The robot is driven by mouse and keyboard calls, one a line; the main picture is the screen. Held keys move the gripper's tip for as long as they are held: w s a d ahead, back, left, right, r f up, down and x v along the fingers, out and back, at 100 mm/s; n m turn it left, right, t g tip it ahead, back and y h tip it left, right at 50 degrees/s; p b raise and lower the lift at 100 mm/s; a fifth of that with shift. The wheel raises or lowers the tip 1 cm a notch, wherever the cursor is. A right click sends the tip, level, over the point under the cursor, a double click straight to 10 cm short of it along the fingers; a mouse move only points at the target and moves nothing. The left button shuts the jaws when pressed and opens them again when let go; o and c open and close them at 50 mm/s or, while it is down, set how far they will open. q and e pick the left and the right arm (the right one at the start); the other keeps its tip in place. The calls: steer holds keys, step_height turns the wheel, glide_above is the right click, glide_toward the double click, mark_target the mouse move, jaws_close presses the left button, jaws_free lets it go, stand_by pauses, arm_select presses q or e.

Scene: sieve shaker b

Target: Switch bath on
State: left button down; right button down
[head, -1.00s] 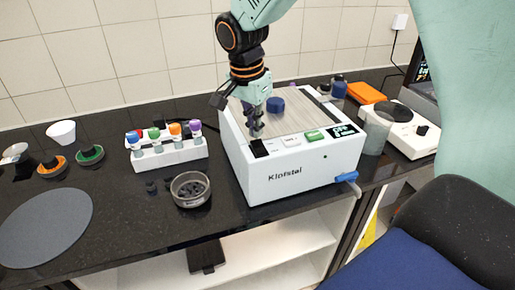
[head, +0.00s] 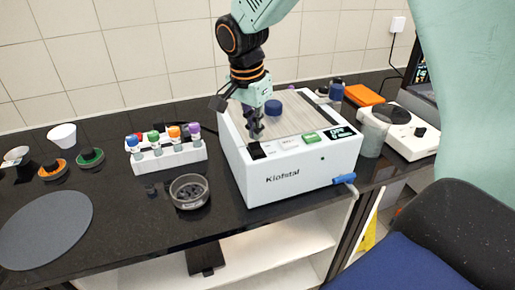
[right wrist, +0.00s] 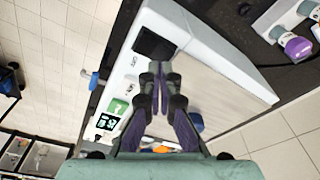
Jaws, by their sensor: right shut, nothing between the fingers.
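The bath is a white box (head: 300,180) marked "Klofstal" with a ridged grey top, standing at the counter's front edge. On its front panel strip are a black switch (head: 256,151), a green button (head: 311,137) and a lit display (head: 341,132), too small to read surely. In the right wrist view the black switch (right wrist: 155,45) lies just beyond my fingertips. My right gripper (head: 257,137) is shut and empty, pointing down close to the switch; whether it touches I cannot tell. It also shows in the right wrist view (right wrist: 160,70). My left gripper is not in view.
A blue-handled tap (head: 344,178) sticks out at the bath's front right. A blue cap (head: 273,107) is on the bath top. Left are a rack of coloured-cap tubes (head: 168,157), a metal dish (head: 189,191) and a grey disc (head: 45,228). A white device (head: 405,133) stands right.

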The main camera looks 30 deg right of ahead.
steer(key=shift+w, duration=0.1)
steer(key=shift+w+a+f, duration=0.1)
steer(key=shift+w+f, duration=0.1)
steer(key=shift+w, duration=0.05)
steer(key=shift+s+f, duration=0.1)
steer(key=shift+s, duration=0.2)
steer(key=shift+w+f, duration=0.25)
steer(key=shift+f, duration=0.05)
steer(key=shift+b, duration=0.3)
steer(key=shift+s+f, duration=0.15)
steer(key=shift+s, duration=0.1)
